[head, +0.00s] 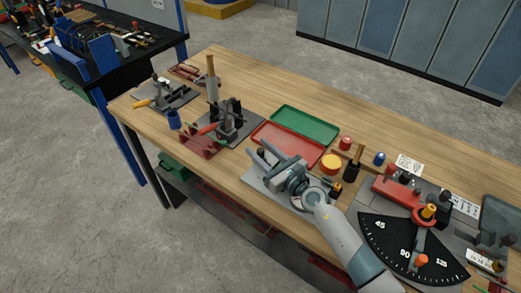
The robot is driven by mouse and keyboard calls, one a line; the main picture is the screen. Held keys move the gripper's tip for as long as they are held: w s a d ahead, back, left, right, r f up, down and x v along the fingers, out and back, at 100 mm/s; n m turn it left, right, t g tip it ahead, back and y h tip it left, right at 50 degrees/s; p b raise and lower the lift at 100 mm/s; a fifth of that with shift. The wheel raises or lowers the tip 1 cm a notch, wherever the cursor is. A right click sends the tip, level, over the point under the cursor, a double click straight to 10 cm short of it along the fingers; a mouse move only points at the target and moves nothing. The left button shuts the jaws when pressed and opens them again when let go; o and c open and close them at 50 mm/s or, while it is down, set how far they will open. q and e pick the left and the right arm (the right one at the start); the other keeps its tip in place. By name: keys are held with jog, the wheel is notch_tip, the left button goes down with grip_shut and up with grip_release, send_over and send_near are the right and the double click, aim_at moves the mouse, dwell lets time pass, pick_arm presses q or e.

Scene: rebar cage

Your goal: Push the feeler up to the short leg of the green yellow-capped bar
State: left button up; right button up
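My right arm comes in from the lower right, and its grey gripper (281,172) is over a grey plate (256,182) at the front edge of the bench. Its fingers are small and seen from behind, so their gap cannot be made out. At the right is a bending station with a black angle scale (385,240) marked 45, 90 and 135. A grey pointer arm (420,241) with orange knobs lies across the scale; I cannot tell whether it is the feeler. The green yellow-capped bar is not clearly identifiable; thin coloured bars (491,284) show at the lower right corner. My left gripper is out of view.
A red tray (287,143) and a green tray (305,124) lie mid-bench. A yellow-topped round tin (331,164), a red pot (345,143) and a dark wood-handled tool (353,165) stand nearby. Clamping fixtures (226,124) fill the left.

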grip_shut()
jog(key=shift+s+d, duration=0.55)
jog(key=shift+d, duration=0.2)
grip_release()
jog(key=b+v, duration=0.1)
jog(key=v, duration=1.5)
jog(key=shift+s+b, duration=0.15)
jog(key=shift+b, duration=0.25)
jog(key=shift+s+d, duration=0.4)
